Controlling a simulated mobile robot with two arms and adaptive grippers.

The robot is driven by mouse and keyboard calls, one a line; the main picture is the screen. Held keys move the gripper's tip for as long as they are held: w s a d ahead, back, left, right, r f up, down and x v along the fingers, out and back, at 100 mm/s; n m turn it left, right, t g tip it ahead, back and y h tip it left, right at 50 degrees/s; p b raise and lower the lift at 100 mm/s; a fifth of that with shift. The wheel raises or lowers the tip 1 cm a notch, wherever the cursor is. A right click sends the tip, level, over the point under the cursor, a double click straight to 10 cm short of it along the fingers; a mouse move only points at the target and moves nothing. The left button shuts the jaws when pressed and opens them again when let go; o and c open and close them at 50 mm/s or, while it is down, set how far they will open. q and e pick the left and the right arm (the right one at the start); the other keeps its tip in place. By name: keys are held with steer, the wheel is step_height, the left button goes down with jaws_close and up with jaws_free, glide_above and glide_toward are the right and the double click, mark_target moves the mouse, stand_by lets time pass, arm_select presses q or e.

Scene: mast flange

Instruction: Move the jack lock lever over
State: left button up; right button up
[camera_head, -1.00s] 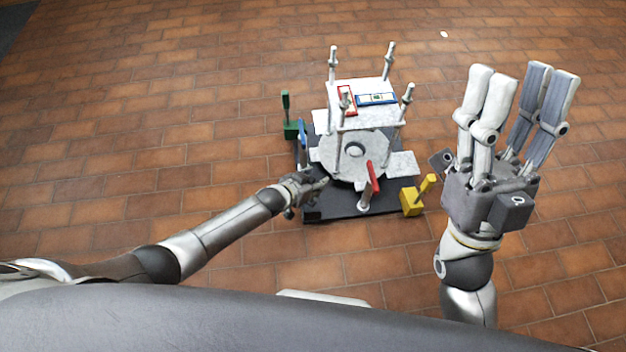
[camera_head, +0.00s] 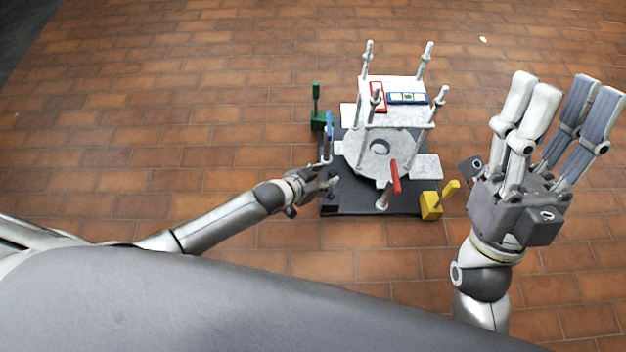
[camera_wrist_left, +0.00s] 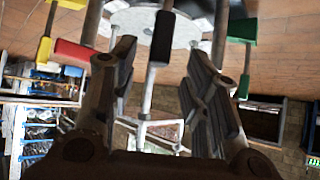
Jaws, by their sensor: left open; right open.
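Several levers stand around the flange rig; I cannot tell which is the jack lock lever. A red-handled lever (camera_head: 395,177) stands at the front and a yellow one (camera_head: 432,204) at the front right. A green lever (camera_head: 317,105) and a blue one (camera_head: 329,137) stand on the left. My left gripper (camera_head: 327,183) is open at the rig's front left corner. In the left wrist view a dark-gripped rod (camera_wrist_left: 160,38) shows between its open fingers, not clearly held. Red (camera_wrist_left: 75,50), yellow and green handles show around them. My right gripper (camera_head: 555,115) is open, fingers up, right of the rig.
The rig has a dark base plate (camera_head: 350,198), a round grey flange disc (camera_head: 362,160) and several upright posts. A red panel (camera_head: 377,97) and a blue panel (camera_head: 407,98) lie on its top plate.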

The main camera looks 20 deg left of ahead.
arm_select(q)
steer(key=shift+v, duration=2.25)
